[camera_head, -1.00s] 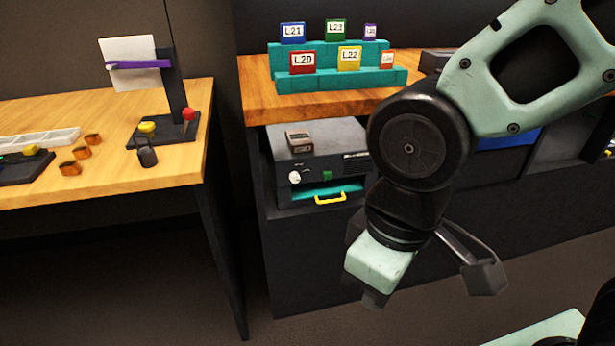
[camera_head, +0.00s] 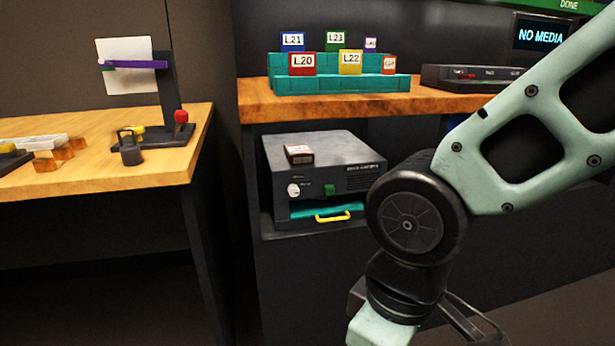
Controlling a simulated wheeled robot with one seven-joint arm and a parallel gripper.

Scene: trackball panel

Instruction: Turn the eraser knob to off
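The eraser appears to be the dark grey box (camera_head: 320,160) on the shelf under the wooden counter. Its front has a round white knob (camera_head: 293,190) at the left; its setting is too small to read. My gripper (camera_head: 425,328) is at the bottom edge, below and to the right of the knob and well apart from it. Its fingers look spread and nothing shows between them, but the tips are cut off by the frame.
The box also has a green button (camera_head: 329,189), a teal tray with a yellow handle (camera_head: 332,217) and a small cartridge (camera_head: 299,154) on top. The counter (camera_head: 340,105) overhangs it. A wooden table (camera_head: 100,178) stands at the left. Open floor lies between.

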